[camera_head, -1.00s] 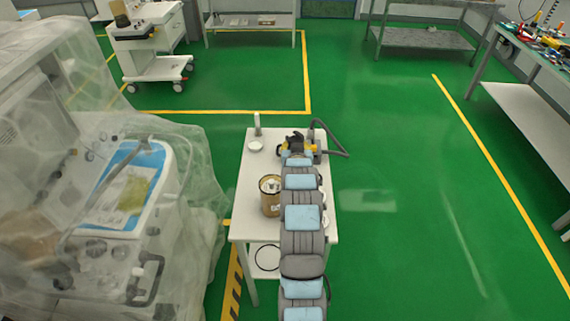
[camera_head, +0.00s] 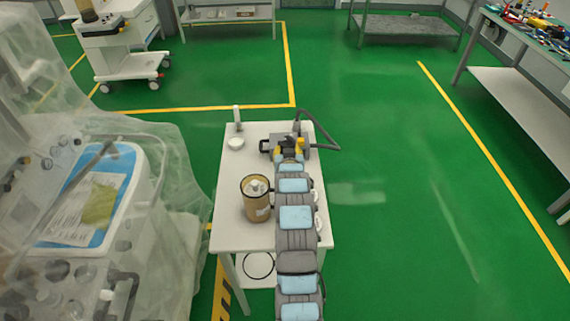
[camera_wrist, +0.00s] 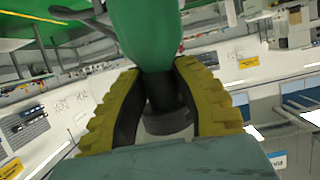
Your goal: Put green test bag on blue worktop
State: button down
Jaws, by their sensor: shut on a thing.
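My gripper (camera_head: 289,148), with yellow fingers, is over the far part of the white table in the head view. In the wrist view my gripper (camera_wrist: 157,75) is shut on the green test bag (camera_wrist: 150,30), which extends past the fingertips and out of the top of the picture. I cannot make out the bag in the head view, where my arm and gripper are in front. The blue worktop (camera_head: 116,164) is at the left, on the plastic-covered machine, well apart from my gripper. Papers with an olive patch lie on it.
The white table (camera_head: 232,180) bears a brown canister (camera_head: 256,205), a small white dish (camera_head: 236,143) and a pale upright bottle (camera_head: 237,115). Clear plastic sheeting (camera_head: 170,190) hangs around the machine. Green floor is open to the right, before a tool bench (camera_head: 510,90).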

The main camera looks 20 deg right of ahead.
jog(key=shift+d+f, duration=0.1)
jog(key=shift+f, duration=2.4)
jog(key=shift+f, duration=0.15)
jog(key=c, duration=0.9)
grip_release()
jog(key=shift+r, duration=0.2)
jog(key=v, duration=1.2)
jog(key=shift+f, duration=0.1)
